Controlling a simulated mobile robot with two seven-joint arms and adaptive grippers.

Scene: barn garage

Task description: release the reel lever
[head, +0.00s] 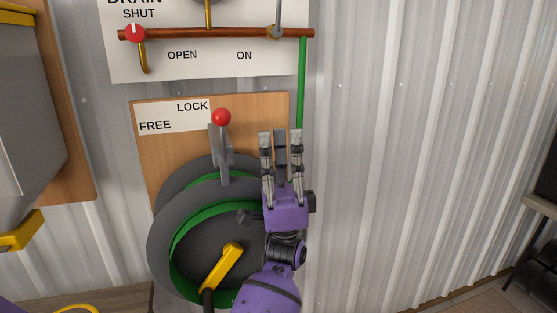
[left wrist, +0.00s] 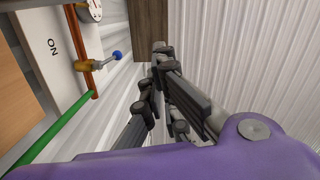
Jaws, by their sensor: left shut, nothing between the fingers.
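The reel lever (head: 222,150) is a grey bar with a red ball knob (head: 222,117) in the head view. It stands nearly upright, with its knob just right of the word LOCK; FREE is further left on the label (head: 172,118). It is mounted above the hose reel (head: 158,246), a dark grey drum with green hose. My left gripper (head: 281,135), on a purple wrist, is right of the lever with a gap between, fingers pointing up. It is shut and empty. Its fingers (left wrist: 160,65) also show in the left wrist view, where the lever is not visible.
A yellow crank (head: 229,262) sits on the reel's front. Above is the drain panel (head: 205,68) with a copper pipe (head: 215,34), a red-knobbed valve (head: 135,33) and a green hose (head: 302,85). A grey box (head: 30,110) is at left. Corrugated wall (head: 410,130) on the right is clear.

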